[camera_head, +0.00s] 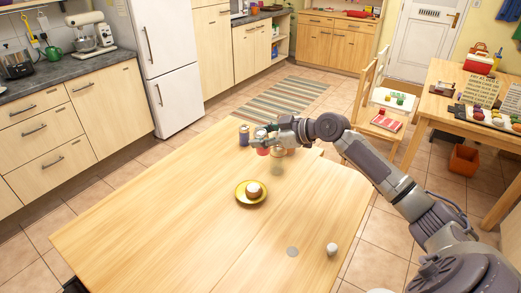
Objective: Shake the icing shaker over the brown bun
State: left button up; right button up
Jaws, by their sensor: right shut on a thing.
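A small red thing (263,151) and a pale see-through jar (277,163) show just below the gripper. I cannot tell which of them it touches. My left gripper is not in view.
A dark can (244,136) stands just left of the right gripper. A small white cup (331,249) and a flat grey disc (292,251) are at the right front of the table (170,220). The left and front of the table are clear.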

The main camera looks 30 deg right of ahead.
jog(key=shift+w+d+r+n+g+y+b, duration=0.15)
jog(key=shift+n+g+y+b, duration=0.15)
jog(key=shift+g+y+b, duration=0.15)
jog(key=shift+d+r+n+g+y+b, duration=0.15)
jog(key=shift+n+g+y+b, duration=0.15)
jog(key=shift+y, duration=0.25)
jog(key=n+g+y, duration=0.1)
jog(key=r+n+g+y, duration=0.1)
jog(key=shift+w+d+g+y, duration=0.2)
jog(key=shift+g+y, duration=0.1)
jog(key=shift+g, duration=0.05)
jog(key=shift+d+r+n+g+y, duration=0.1)
jog(key=shift+r+n+g+y, duration=0.1)
jog(key=shift+n+g+y, duration=0.45)
jog(key=shift+d+f+g, duration=0.1)
jog(key=shift+g, duration=0.35)
pick_arm(q)
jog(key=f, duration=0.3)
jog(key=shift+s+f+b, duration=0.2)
jog(key=shift+b, duration=0.15)
pick_arm(e)
jog(key=shift+n+g+y, duration=0.25)
jog(key=shift+g, duration=0.15)
jog(key=shift+s, duration=0.1)
